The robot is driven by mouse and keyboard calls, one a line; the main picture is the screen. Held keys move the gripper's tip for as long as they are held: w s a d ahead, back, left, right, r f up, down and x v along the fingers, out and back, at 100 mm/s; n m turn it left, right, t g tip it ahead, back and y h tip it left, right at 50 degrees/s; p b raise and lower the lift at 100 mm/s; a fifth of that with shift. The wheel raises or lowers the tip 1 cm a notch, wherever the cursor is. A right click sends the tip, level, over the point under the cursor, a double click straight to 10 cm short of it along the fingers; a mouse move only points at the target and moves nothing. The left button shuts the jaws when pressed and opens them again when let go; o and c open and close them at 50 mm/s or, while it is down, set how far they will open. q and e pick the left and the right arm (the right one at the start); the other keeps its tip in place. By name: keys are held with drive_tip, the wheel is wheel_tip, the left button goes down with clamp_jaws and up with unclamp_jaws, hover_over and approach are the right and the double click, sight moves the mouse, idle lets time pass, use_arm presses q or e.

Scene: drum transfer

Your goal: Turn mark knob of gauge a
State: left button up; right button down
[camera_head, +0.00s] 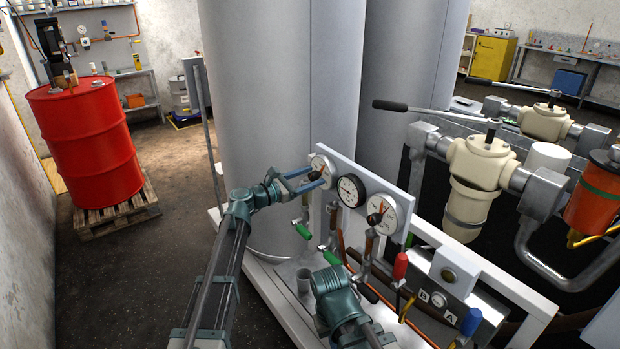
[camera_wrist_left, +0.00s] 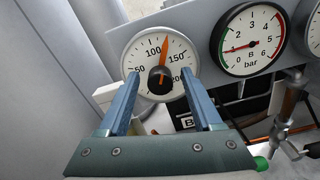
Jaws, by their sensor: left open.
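The leftmost round gauge (camera_head: 322,165) on the grey panel has a white dial, an orange pointer and a black central knob (camera_wrist_left: 160,79). In the left wrist view this gauge (camera_wrist_left: 148,43) has its pointer up, between 100 and 150. No letter naming the gauge is readable on it. My left gripper (camera_head: 312,178) is in front of this gauge. Its two blue fingers (camera_wrist_left: 161,76) are open, one on each side of the knob, with gaps between. Depth to the knob is hard to judge. My right gripper is not in view.
A black-rimmed bar gauge (camera_head: 351,190) and another white gauge (camera_head: 381,213) sit to the right on the panel. Pipes and a green-handled valve (camera_head: 303,231) are below. A large grey tank (camera_head: 255,110) stands behind. A red drum (camera_head: 85,140) on a pallet is far left.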

use_arm(q)
drive_tip(key=v, duration=1.3)
drive_tip(key=shift+s+a, duration=0.25)
drive_tip(key=shift+a, duration=0.1)
drive_tip(key=s+d+f+m+g+y+p, duration=0.2)
drive_tip(key=s+d+f+m+g, duration=0.2)
drive_tip(key=s+d+f+m, duration=0.25)
drive_tip(key=s+d+f+m+g+y+p, duration=0.1)
drive_tip(key=s+d+f+m+g+y, duration=0.25)
drive_tip(key=s+d+m, duration=0.45)
drive_tip(key=s+a+f+m+g+y+p, duration=0.1)
drive_tip(key=s+a+m+y, duration=0.3)
drive_tip(key=s, duration=0.4)
drive_tip(key=s+a+f+m+g+y+p, duration=0.2)
drive_tip(key=s+a+f+m+y, duration=0.2)
drive_tip(key=s+m, duration=0.4)
drive_tip(key=shift+s+a+f+y, duration=0.25)
drive_tip(key=shift+s+a+y, duration=0.25)
drive_tip(key=shift+y, duration=0.75)
